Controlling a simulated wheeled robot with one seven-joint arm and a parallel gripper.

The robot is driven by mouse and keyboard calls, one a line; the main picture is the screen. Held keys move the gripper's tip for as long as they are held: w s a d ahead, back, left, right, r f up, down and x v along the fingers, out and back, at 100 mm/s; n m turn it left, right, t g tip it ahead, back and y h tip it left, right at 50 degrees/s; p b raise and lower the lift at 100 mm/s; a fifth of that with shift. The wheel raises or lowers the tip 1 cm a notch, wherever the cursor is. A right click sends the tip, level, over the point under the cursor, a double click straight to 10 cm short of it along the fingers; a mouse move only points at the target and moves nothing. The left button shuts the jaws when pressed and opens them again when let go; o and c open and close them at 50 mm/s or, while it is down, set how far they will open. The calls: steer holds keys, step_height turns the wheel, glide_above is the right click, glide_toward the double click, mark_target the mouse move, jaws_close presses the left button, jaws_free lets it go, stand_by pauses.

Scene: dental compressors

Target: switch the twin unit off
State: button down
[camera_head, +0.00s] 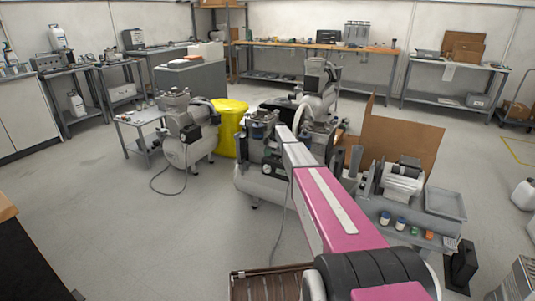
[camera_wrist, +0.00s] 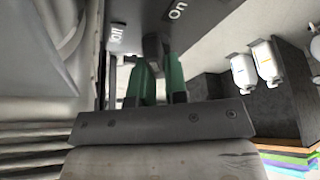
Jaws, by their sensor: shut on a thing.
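In the wrist view, a dark grey switch box (camera_wrist: 205,12) carries a white "On" label at upper right and an "Off" label at upper left. A dark switch knob (camera_wrist: 153,45) stands between the labels. Which label it points to I cannot tell. My gripper (camera_wrist: 159,72) has green fingers close together, shut on the knob at their tips. In the head view, my pink arm reaches to the middle compressor (camera_head: 262,185), apparently the twin unit, with a grey tank and dark heads. My arm hides its switch and my fingertips there.
Another compressor (camera_head: 185,135) stands left beside a yellow bin (camera_head: 229,125). One more (camera_head: 318,85) stands behind. A cardboard sheet (camera_head: 400,140) and a cart (camera_head: 415,220) with bottles and a tray are close on the right. The floor at left front is clear except for cables.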

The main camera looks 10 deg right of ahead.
steer(key=shift+s+n+g, duration=0.1)
steer(key=shift+n+g, duration=0.6)
steer(key=shift+n, duration=1)
steer(key=c, duration=1.1)
jaws_free()
steer(key=shift+c, duration=0.2)
steer(key=shift+d+r, duration=0.1)
steer(key=shift+r, duration=0.05)
steer(key=v, duration=1)
steer(key=shift+r, duration=0.25)
